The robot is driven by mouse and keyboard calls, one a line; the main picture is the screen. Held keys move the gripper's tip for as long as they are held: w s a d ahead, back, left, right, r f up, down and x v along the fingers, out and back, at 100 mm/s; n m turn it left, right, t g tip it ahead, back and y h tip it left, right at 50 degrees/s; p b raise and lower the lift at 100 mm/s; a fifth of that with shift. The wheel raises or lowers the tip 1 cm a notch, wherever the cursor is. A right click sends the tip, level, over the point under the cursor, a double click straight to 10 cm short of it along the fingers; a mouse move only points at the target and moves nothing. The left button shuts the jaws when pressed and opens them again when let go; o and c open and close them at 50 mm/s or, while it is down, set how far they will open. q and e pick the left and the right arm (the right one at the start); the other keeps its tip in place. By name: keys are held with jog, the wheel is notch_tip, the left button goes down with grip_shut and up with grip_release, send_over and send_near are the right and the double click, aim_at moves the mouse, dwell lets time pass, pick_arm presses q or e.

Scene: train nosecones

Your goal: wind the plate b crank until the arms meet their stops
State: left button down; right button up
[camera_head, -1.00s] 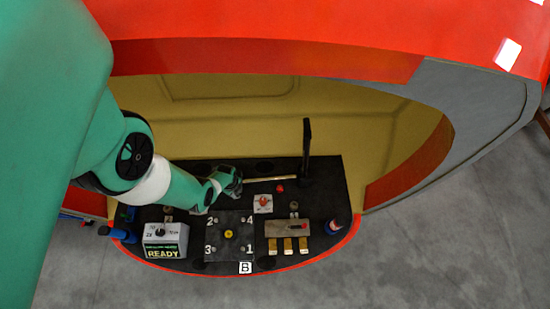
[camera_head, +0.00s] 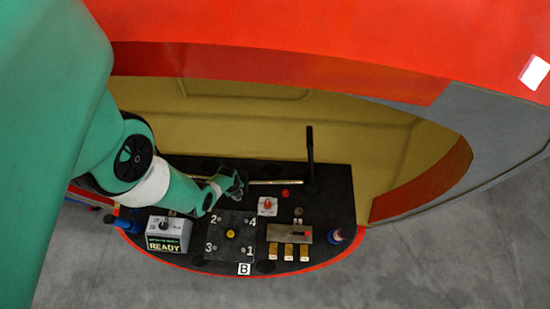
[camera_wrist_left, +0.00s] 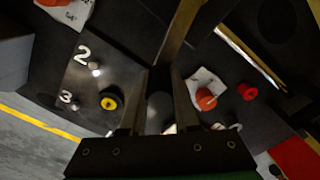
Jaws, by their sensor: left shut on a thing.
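The plate marked B (camera_head: 242,254) is a dark square with numbers 1 to 4, small pegs and a yellow centre knob (camera_head: 231,233). My left gripper (camera_head: 233,183) is just beyond the plate's far edge. In the left wrist view its fingers (camera_wrist_left: 160,100) are closed around a dark, rounded piece (camera_wrist_left: 160,108), perhaps the crank handle. The gripper hides most of that piece, and I cannot see how it joins the plate. The plate (camera_wrist_left: 82,82) shows left of the fingers there. I cannot make out the arms or their stops. My right gripper is out of view.
A brass rod (camera_head: 275,182) runs beside the gripper toward a tall black post (camera_head: 310,155).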

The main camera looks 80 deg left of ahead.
pick_arm(q)
jog(key=shift+s+d, duration=0.2)
jog(key=c, duration=0.9)
grip_release()
jog(key=shift+s, duration=0.2)
jog(key=shift+c, duration=0.2)
jog(key=o, duration=0.3)
jog(key=shift+s, duration=0.3)
jog(key=shift+a, duration=0.1)
jog(key=shift+w, duration=0.1)
notch_tip(320, 180, up, 12)
jog(key=p, duration=0.8)
jog(key=shift+f, duration=0.2)
